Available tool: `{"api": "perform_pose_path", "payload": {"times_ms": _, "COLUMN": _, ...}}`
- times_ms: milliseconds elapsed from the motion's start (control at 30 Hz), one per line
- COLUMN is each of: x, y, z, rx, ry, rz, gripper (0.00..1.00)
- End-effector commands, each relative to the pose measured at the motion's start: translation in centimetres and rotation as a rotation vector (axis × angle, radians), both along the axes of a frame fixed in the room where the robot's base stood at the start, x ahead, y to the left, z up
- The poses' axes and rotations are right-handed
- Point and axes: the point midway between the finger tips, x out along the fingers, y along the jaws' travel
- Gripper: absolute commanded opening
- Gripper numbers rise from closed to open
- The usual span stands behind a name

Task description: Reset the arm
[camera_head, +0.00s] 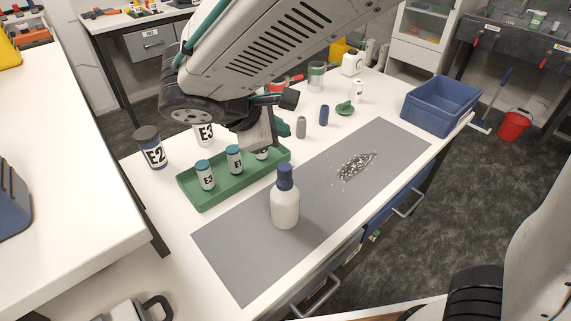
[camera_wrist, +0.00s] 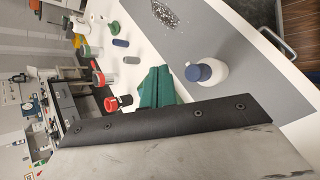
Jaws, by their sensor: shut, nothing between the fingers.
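My gripper (camera_head: 283,129) is shut and empty above the white bench, over the back right end of a green tray (camera_head: 190,196). Its teal fingers (camera_wrist: 156,88) lie together in the wrist view. The tray holds small blue-capped vials marked E3 (camera_head: 205,176) and E1 (camera_head: 234,159); another vial (camera_head: 262,153) is partly hidden by my gripper. My arm crosses the top of the head view. A white bottle with a blue cap (camera_head: 285,205) stands upright on the grey mat (camera_head: 235,262), apart from my gripper; it also shows in the wrist view (camera_wrist: 209,83).
A dark-and-white granular pile (camera_head: 356,166) lies on the mat. An E2 jar (camera_head: 151,148) stands left of the tray. Small grey (camera_head: 301,127) and blue (camera_head: 324,115) cylinders stand right of my gripper. A blue crate (camera_head: 440,106) sits at the bench's right end. The mat's front is mostly clear.

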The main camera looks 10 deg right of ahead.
Motion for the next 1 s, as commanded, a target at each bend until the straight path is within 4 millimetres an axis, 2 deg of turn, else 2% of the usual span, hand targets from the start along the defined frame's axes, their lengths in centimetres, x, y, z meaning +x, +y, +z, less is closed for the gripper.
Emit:
{"api": "perform_pose_path", "payload": {"times_ms": 633, "x": 0.0, "y": 0.0, "z": -0.1, "rx": 0.004, "ry": -0.004, "rz": -0.006, "gripper": 0.0}}
{"api": "perform_pose_path", "payload": {"times_ms": 767, "x": -1.7, "y": -0.5, "z": -1.4, "rx": 0.037, "ry": 0.038, "rz": -0.072, "gripper": 0.0}}
{"api": "perform_pose_path", "payload": {"times_ms": 867, "x": -4.4, "y": -2.7, "z": -1.8, "rx": 0.119, "ry": 0.083, "rz": -0.202, "gripper": 0.0}}
{"api": "perform_pose_path", "payload": {"times_ms": 1000, "x": -7.4, "y": -7.4, "z": -1.1, "rx": 0.266, "ry": 0.118, "rz": -0.443, "gripper": 0.0}}
